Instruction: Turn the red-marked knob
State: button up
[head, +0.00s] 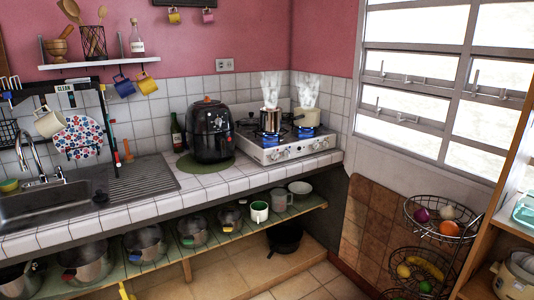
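The gas stove (290,153) stands on the tiled counter near the corner, with several small knobs on its silver front panel. The knobs are too small here for me to make out a red mark or which way each is turned. A steel pot (270,121) stands on the left burner and a cream pot (307,117) on the right burner. Blue flame shows under the pots, and white steam rises from both. My gripper is not in view.
A black air fryer (209,131) stands left of the stove. A sink (50,203) and drainboard lie farther left. Pots and cups line the open shelf (165,250) below the counter. Wire fruit baskets (436,232) stand at right. The tiled floor (312,284) before the stove looks clear.

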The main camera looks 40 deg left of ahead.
aim_at(275, 156)
jog(key=u, duration=0.55)
jog(key=i, duration=1.45)
jog(key=u, duration=1.8)
jog(key=i, duration=0.75)
jog(key=u, duration=0.8)
